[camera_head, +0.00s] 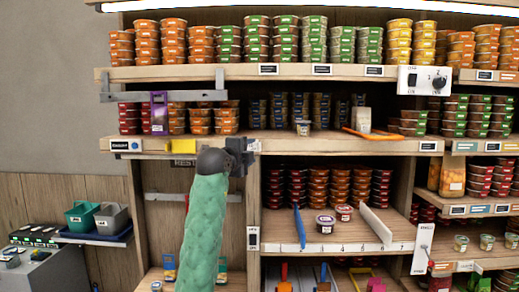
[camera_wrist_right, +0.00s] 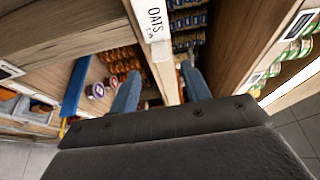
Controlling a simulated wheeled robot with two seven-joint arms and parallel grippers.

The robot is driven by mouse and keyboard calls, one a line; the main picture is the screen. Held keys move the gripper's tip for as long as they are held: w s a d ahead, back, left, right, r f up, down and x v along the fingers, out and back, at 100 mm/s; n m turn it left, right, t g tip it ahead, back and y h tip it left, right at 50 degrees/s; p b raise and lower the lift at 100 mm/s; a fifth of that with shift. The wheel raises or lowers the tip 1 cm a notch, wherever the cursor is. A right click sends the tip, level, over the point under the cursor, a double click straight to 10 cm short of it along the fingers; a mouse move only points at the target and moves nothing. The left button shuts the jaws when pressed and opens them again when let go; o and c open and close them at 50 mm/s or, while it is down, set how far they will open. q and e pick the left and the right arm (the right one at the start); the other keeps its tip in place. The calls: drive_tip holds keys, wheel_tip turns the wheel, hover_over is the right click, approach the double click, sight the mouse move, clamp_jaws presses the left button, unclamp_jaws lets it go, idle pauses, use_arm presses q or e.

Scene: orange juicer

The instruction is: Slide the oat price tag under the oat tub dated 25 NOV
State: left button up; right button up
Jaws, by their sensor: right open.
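The white OATS price tag (camera_wrist_right: 155,20) is on the shelf edge at the top of the right wrist view. A small pale label (camera_head: 254,146) beside my gripper in the head view may be the same tag. My right gripper (camera_wrist_right: 160,86) is open and empty, its blue fingers apart, with the tag beyond the fingertips. In the head view my right gripper (camera_head: 243,158) is at the middle shelf's front edge. A small tub (camera_head: 304,127) stands alone on that shelf; two more tubs (camera_head: 325,223) (camera_head: 344,212) stand on the shelf below. No date is readable. My left gripper is not in view.
On the lower shelf stand a blue divider (camera_head: 299,227) and a white divider (camera_head: 376,226). Stacked tubs fill the shelf backs.

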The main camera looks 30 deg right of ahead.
sight(260, 151)
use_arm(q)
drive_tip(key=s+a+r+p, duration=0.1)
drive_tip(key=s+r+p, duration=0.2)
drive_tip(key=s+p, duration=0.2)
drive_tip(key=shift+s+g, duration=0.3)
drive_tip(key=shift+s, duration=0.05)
use_arm(e)
drive_tip(key=shift+x, duration=3.9)
clamp_jaws()
drive_tip(key=shift+f, duration=0.1)
